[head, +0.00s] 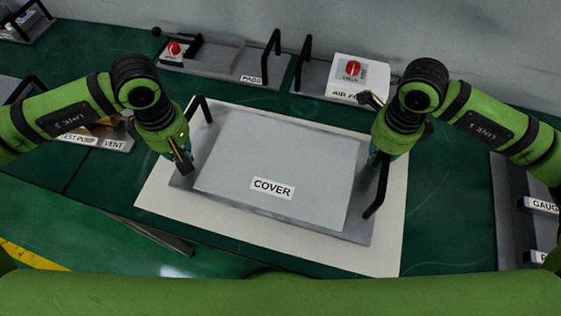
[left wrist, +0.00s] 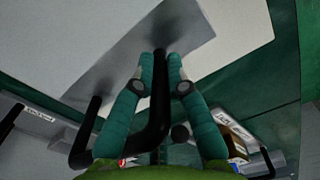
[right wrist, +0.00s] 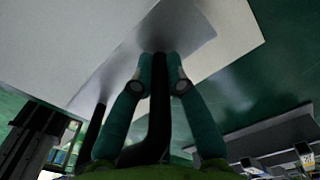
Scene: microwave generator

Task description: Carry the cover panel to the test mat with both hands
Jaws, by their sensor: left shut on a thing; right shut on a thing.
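The grey cover panel (head: 270,155), labelled COVER, lies within the outline of the pale mat (head: 160,205). The mat's border shows on all sides; I cannot tell whether the panel touches it. My left gripper (head: 185,166) is shut on the panel's black left handle, and its fingers close around the bar in the left wrist view (left wrist: 160,58). My right gripper (head: 377,162) is shut on the black right handle (head: 377,195); its fingers clasp the bar in the right wrist view (right wrist: 160,60).
Behind the mat stand a grey fixture with a red knob (head: 174,48) and a white AIR box (head: 358,78) with another red knob. A TEST PUMP/VENT unit (head: 110,135) is at left, a gauge panel (head: 520,225) at right. A flat grey bar (head: 150,233) lies front left.

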